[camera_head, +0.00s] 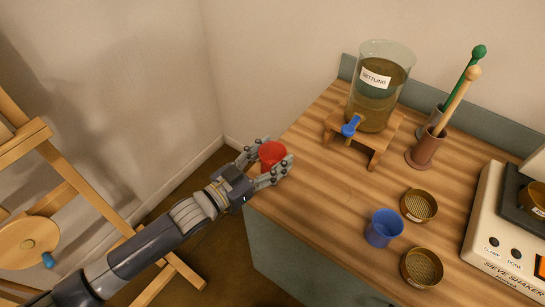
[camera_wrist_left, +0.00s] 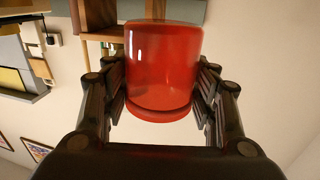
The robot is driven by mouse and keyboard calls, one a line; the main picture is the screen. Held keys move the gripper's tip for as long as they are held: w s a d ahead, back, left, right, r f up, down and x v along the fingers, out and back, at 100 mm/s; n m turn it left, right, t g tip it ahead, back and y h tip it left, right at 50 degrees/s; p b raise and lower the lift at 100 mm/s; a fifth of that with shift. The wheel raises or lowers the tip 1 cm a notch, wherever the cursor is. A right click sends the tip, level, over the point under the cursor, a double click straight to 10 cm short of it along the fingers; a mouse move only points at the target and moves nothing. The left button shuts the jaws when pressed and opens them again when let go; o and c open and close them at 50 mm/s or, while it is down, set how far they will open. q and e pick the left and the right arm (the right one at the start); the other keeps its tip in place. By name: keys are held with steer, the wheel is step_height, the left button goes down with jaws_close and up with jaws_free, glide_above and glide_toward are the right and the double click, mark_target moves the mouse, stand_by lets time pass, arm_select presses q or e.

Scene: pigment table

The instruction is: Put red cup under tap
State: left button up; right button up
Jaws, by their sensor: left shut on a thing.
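The red cup (camera_head: 271,153) is held between the fingers of my left gripper (camera_head: 270,165), near the left edge of the table. It also shows in the left wrist view (camera_wrist_left: 163,65), filling the space between the two fingers of my left gripper (camera_wrist_left: 160,90). The tap (camera_head: 350,126) is blue and sticks out at the front of a glass jar (camera_head: 372,108) labelled "SETTLING". The jar stands on a small wooden stand (camera_head: 376,150), to the right of the cup and apart from it. My right gripper is not in view.
A blue cup (camera_head: 383,228) and two brass sieves (camera_head: 419,205) (camera_head: 421,267) stand on the wooden table (camera_head: 318,200). Two holders (camera_head: 427,150) with pestles are right of the jar. A sieve shaker (camera_head: 495,235) is at the right. The table's left part is clear.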

mark_target(277, 157)
arm_select(q)
steer(key=shift+w+f, duration=0.2)
steer(key=shift+w, duration=0.65)
step_height(277, 157, down, 2)
steer(key=shift+d+f+p, duration=0.1)
steer(key=shift+p, duration=0.6)
steer(key=shift+s+f, duration=0.1)
steer(key=shift+f, duration=0.15)
steer(key=shift+f, duration=0.3)
steer(key=o, duration=1.1)
steer(key=shift+c, duration=0.2)
